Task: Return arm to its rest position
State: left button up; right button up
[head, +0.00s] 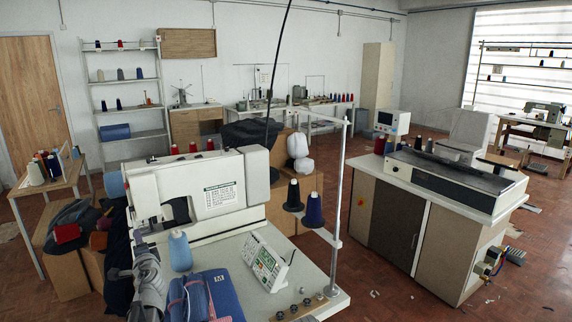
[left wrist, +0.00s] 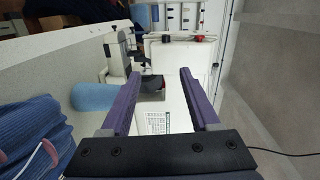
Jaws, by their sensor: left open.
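My left arm (head: 148,285) shows at the lower left of the head view, in front of the white buttonhole machine (head: 205,190). My left gripper (left wrist: 159,75) is open in the left wrist view, with two purple fingers spread apart and nothing held between them. Behind the fingers is the white machine body, with its printed label partly visible. A blue thread cone (head: 180,251) stands beside my arm on the machine table; it also shows left of the fingers in the left wrist view (left wrist: 95,97). My right gripper is not in view.
Folded blue cloth (head: 212,296) lies at the table's front, also in the left wrist view (left wrist: 38,140). A control panel (head: 265,262) and a thread stand (head: 340,190) with dark cones are to its right. A white-topped cabinet (head: 435,180) stands farther right; floor between is open.

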pick_arm(q)
jog(key=s+d+f+n+g+h+p, duration=0.1)
jog(key=s+d+f+n+g, duration=0.15)
jog(key=s+d+f, duration=0.4)
jog(key=s+d+f+n+g+h+p, duration=0.1)
jog(key=s+d+f+n+g+h, duration=0.15)
jog(key=d, duration=0.65)
jog(key=s+d+f+n+g+h+p, duration=0.1)
jog(key=s+d+f+n+g, duration=0.1)
jog(key=s+d+f+g, duration=0.35)
jog(key=s+d+f+g+h, duration=0.2)
jog(key=s+d+g+h, duration=0.1)
jog(key=s+d, duration=1.3)
jog(key=shift+s+d+g+h+p, duration=0.35)
jog(key=shift+s+d+g+p, duration=0.15)
jog(key=shift+d, duration=0.3)
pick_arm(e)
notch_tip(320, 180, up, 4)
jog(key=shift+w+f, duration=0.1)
pick_arm(q)
jog(key=shift+w, duration=0.15)
